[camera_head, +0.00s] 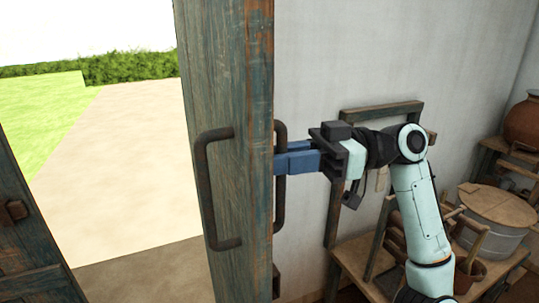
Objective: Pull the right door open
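The right door (228,70) is a weathered blue-brown wooden panel, seen at a steep angle and standing away from the left door (30,255), with a wide gap between them. One dark bar handle (206,190) is on its left side. Another dark bar handle (280,205) is on its right side. My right gripper (282,160) reaches in from the right, its blue fingers close together across the right-side handle. It looks shut on that bar, though the fingertips are partly hidden by the door edge. My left gripper is not in view.
Through the doorway are a pale path (120,160), grass (45,115) and a hedge (130,66). A white wall (360,60) stands right of the door. A wooden bench (355,258), a lidded metal tub (492,235) and a clay pot (523,122) are at the right.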

